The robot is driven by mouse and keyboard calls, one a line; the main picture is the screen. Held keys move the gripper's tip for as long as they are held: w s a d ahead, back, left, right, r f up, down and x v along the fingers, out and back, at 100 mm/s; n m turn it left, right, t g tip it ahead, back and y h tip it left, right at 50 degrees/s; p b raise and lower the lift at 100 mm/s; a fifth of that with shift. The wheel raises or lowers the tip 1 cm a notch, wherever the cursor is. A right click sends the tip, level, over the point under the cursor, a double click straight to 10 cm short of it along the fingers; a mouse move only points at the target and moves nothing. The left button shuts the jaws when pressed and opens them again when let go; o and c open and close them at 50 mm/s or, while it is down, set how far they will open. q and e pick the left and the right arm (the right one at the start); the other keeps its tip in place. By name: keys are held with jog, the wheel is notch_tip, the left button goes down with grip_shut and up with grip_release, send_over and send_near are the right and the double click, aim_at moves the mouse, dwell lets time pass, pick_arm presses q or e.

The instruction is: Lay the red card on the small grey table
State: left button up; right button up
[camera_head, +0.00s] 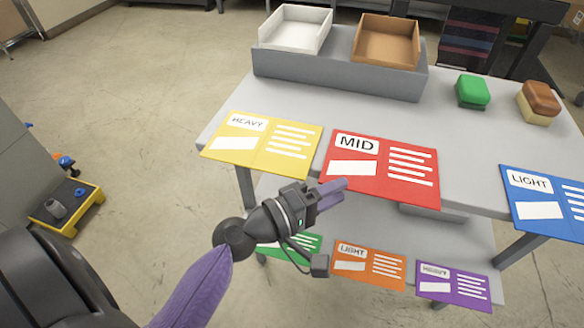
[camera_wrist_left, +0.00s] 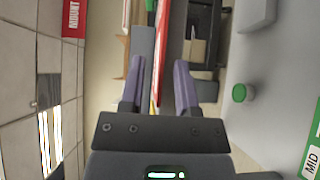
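The red card (camera_head: 378,168), marked MID, lies at the front edge of a grey table (camera_head: 330,115) with its near part overhanging. I cannot tell whether this is the small grey table; no other table shows clearly. My left gripper (camera_head: 334,190) is at the card's near left corner. In the left wrist view, my left gripper (camera_wrist_left: 159,62) has its two purple fingers apart, with the red card (camera_wrist_left: 157,78) edge-on between them and a gap on either side. My right gripper is in neither view.
A yellow card (camera_head: 264,142) and a blue card (camera_head: 546,198) flank the red one. Green, orange (camera_head: 369,265) and purple (camera_head: 452,285) cards lie on a lower shelf. White (camera_head: 295,30) and brown (camera_head: 386,42) trays, a green block (camera_head: 472,91) and a brown block (camera_head: 539,102) stand behind.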

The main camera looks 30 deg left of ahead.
pick_arm(q)
jog(key=b+v, duration=0.1)
jog(key=v, duration=0.8)
jog(key=shift+s, duration=0.2)
jog(key=shift+a, duration=0.1)
